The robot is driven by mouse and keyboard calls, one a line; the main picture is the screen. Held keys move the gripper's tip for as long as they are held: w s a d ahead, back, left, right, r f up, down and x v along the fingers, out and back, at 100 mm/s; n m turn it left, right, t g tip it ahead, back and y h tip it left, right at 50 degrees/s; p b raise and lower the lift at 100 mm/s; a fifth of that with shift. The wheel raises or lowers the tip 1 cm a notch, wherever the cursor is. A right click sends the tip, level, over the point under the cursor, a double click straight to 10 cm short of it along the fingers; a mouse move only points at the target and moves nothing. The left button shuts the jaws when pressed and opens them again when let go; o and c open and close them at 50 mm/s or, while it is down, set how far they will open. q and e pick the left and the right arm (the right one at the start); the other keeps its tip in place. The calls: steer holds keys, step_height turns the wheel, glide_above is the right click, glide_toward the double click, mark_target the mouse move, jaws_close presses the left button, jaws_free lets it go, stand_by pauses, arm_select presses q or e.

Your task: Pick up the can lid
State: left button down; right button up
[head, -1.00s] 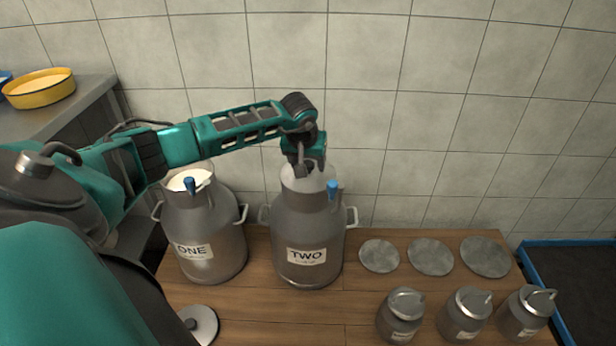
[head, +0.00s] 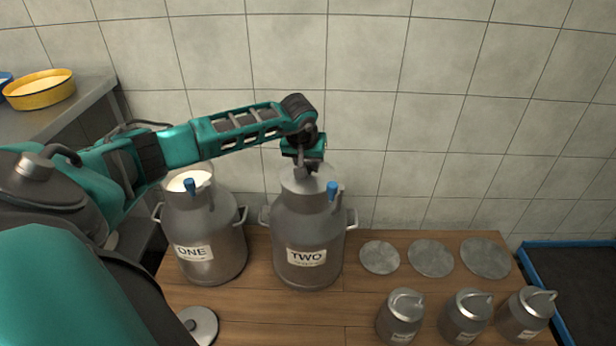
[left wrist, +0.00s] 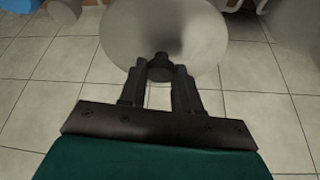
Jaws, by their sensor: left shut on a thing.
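My left gripper (head: 302,170) is above the mouth of the grey metal milk can labelled TWO (head: 300,225). It is shut on the dark knob of the grey round can lid, and the lid (left wrist: 195,40) fills the upper middle of the left wrist view. In the head view the lid (head: 305,182) is at the top of can TWO. I cannot tell whether it is seated or slightly raised. My right gripper is not in view.
Milk can ONE (head: 205,240) stands open at left with milk inside. Another lid (head: 199,322) lies on the wooden table (head: 300,315). Several small cans (head: 400,318) and flat grey discs (head: 431,257) are at right. A yellow bowl (head: 38,92) sits on a side counter.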

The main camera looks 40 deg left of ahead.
arm_select(q)
steer(key=shift+r, duration=0.1)
step_height(320, 180, up, 19)
steer(key=p, duration=0.4)
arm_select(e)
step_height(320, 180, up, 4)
arm_select(q)
steer(key=b, duration=0.3)
glide_above(308, 166)
step_height(308, 166, down, 10)
steer(key=shift+s+f+m+b, duration=0.15)
steer(key=shift+f+m+b, duration=0.15)
steer(key=shift+f+b, duration=1.4)
steer(key=shift+b, duration=0.25)
steer(key=shift+f+b, duration=0.55)
steer(key=shift+f, duration=0.65)
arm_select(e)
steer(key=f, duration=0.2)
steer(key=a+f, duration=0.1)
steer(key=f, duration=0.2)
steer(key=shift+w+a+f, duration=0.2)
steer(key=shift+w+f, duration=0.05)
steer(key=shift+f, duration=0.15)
arm_select(q)
steer(key=shift+r+p, duration=0.1)
steer(key=shift+p, duration=0.2)
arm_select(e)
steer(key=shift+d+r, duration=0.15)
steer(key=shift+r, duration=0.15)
